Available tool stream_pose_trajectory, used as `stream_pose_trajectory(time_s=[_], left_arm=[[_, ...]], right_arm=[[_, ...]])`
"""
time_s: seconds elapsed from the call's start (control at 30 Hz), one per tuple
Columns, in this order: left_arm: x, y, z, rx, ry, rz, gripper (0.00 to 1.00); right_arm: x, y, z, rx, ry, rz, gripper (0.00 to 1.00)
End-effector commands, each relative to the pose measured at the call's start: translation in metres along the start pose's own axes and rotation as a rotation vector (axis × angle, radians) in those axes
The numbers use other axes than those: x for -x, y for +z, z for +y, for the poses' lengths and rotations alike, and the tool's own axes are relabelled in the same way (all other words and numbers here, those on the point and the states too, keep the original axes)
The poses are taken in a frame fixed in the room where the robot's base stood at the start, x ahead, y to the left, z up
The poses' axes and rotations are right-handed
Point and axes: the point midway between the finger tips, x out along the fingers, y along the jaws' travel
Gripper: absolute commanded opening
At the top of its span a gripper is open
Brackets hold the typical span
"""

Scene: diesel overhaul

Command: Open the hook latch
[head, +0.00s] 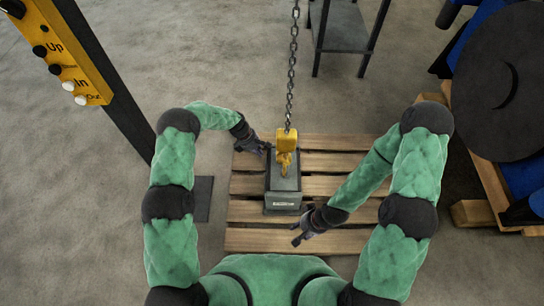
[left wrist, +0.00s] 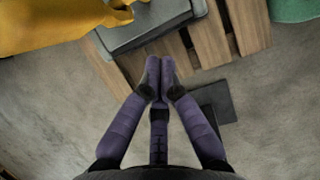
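The yellow crane hook (head: 285,163) hangs below a yellow hook block (head: 287,140) on a chain, over a dark grey box-like weight (head: 283,201). The latch on the hook is too small to make out. In the left wrist view, part of the yellow hook assembly (left wrist: 50,25) fills the upper left, beside the grey weight (left wrist: 150,25). My left gripper (head: 264,147) is just left of the hook block; its fingertips (left wrist: 159,75) are together with nothing visible between them. My right gripper (head: 296,236) is at the front of the weight, lower right, fingers apart and empty.
The weight stands on a wooden pallet (head: 335,160). The chain (head: 292,65) rises from the hook block. A yellow control pendant (head: 65,60) is at upper left, a grey stand (head: 345,25) at the back, and a large dark disc (head: 480,95) at right. Open floor lies left.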

Motion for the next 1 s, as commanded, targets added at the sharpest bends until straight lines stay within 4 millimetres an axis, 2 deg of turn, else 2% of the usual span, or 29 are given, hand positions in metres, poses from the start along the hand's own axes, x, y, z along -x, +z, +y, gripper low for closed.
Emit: stream_pose_trajectory(time_s=[0.17,0.33,0.83,1.0], left_arm=[[-0.001,0.0,0.0,-0.001,0.001,0.0,0.0],[-0.015,-0.001,0.0,-0.002,0.0,0.0,0.0],[-0.106,-0.001,0.0,-0.001,0.001,0.0,0.0],[-0.092,0.024,0.001,-0.004,0.004,0.0,0.0]], right_arm=[[0.0,0.0,0.0,0.0,0.0,0.0,0.4],[-0.005,-0.001,0.002,0.0,0.0,0.001,0.4],[-0.034,-0.002,0.012,0.0,0.0,0.001,0.4],[-0.036,-0.002,0.013,0.0,0.0,0.001,0.4]])
